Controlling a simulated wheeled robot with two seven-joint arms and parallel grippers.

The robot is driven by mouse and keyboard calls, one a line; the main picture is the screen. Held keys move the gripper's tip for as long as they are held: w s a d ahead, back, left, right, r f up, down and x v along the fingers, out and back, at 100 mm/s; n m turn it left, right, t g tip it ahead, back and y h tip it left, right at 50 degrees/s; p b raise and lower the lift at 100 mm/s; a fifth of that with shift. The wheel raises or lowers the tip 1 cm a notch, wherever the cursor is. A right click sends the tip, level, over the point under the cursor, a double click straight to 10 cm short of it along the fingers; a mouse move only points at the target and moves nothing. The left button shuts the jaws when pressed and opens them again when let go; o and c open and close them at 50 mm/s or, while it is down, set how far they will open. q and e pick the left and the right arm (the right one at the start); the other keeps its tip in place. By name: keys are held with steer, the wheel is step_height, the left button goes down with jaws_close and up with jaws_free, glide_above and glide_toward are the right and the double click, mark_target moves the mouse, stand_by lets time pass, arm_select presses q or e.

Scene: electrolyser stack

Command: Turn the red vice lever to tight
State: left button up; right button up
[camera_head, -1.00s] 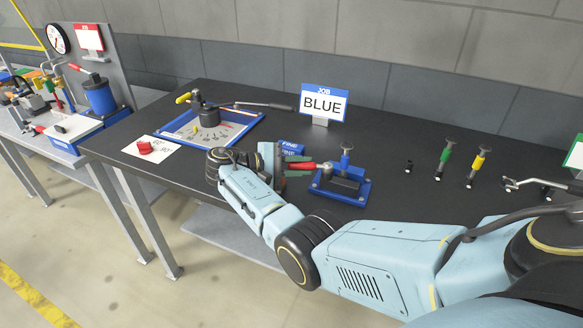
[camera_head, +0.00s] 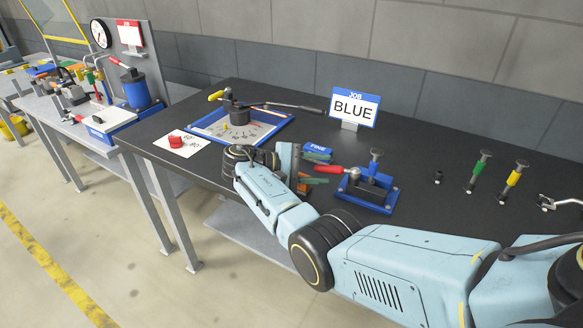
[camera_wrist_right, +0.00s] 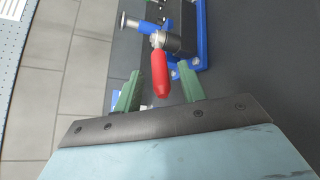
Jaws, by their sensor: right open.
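The red vice lever (camera_head: 328,169) sticks out to the left from the vice (camera_head: 372,189), which has a blue base, a dark block and an upright post. My right gripper (camera_head: 319,170) is at the lever's free end, its green fingers open. In the right wrist view the red lever (camera_wrist_right: 159,75) points down between the open fingers of the gripper (camera_wrist_right: 159,72), with a gap on both sides. The vice's blue base (camera_wrist_right: 202,30) shows beyond it. No tight mark is readable. My left gripper is out of view.
A blue FINE block (camera_head: 317,149) sits just behind the gripper. Green (camera_head: 478,172) and yellow (camera_head: 513,178) handled pins stand to the right.

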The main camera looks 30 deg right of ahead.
steer(key=v, duration=0.5)
steer(key=shift+w+a+b, duration=0.1)
steer(key=shift+a+b, duration=0.15)
steer(key=shift+b, duration=0.15)
steer(key=shift+w+a+r, duration=0.1)
steer(key=shift+a, duration=0.2)
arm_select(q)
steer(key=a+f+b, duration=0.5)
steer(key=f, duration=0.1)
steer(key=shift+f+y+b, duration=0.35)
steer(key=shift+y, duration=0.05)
arm_select(e)
steer(key=v, duration=0.4)
steer(key=shift+a+r, duration=0.15)
steer(key=shift+a, duration=0.1)
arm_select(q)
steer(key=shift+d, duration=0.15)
arm_select(e)
steer(key=shift+c, duration=0.3)
